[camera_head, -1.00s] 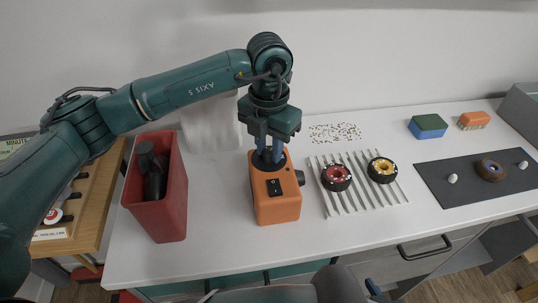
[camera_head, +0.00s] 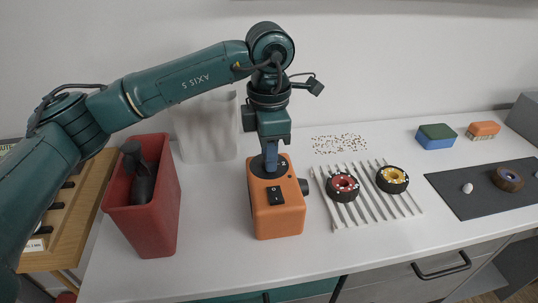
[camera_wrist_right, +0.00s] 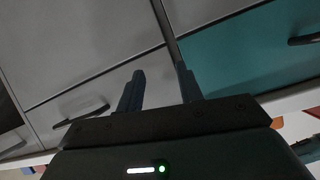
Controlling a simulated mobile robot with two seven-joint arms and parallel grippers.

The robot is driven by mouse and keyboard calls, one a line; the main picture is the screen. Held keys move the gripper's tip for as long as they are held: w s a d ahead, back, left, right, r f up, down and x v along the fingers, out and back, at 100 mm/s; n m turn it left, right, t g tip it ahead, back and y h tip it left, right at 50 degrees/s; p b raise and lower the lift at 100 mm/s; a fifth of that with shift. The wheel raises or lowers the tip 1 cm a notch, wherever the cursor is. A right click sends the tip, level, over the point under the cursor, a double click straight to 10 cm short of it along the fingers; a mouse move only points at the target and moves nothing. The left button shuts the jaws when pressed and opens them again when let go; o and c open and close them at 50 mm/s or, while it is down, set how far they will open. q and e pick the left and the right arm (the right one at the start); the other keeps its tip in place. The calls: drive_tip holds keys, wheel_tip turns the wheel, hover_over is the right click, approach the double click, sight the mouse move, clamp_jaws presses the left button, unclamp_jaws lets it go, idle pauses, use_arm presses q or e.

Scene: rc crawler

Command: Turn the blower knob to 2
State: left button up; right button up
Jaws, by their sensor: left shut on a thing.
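The orange blower (camera_head: 277,219) stands upright on the white counter. It has a black rocker switch (camera_head: 275,196) on its sloping face and a black outlet on its right side. A dark dial (camera_head: 284,166) with small pale marks sits on its top. My left gripper (camera_head: 270,168) points down onto the dial and is shut on the blower knob, which the fingers mostly hide. I cannot read the knob's setting. My right gripper (camera_wrist_right: 160,88) is open and empty in the right wrist view, in front of the cabinet fronts.
A red bin (camera_head: 146,215) holding a dark object stands left of the blower. A ridged rack (camera_head: 342,217) with a red-centred and a yellow-centred wheel lies to the right. Further right are a dark mat (camera_head: 470,204), a blue-green sponge (camera_head: 435,137) and an orange brush (camera_head: 483,130).

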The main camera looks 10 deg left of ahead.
idle(0.4)
use_arm(q)
drive_tip(key=o, duration=1)
drive_tip(key=shift+r, duration=0.1)
wheel_tip(320, 180, up, 13)
idle(0.3)
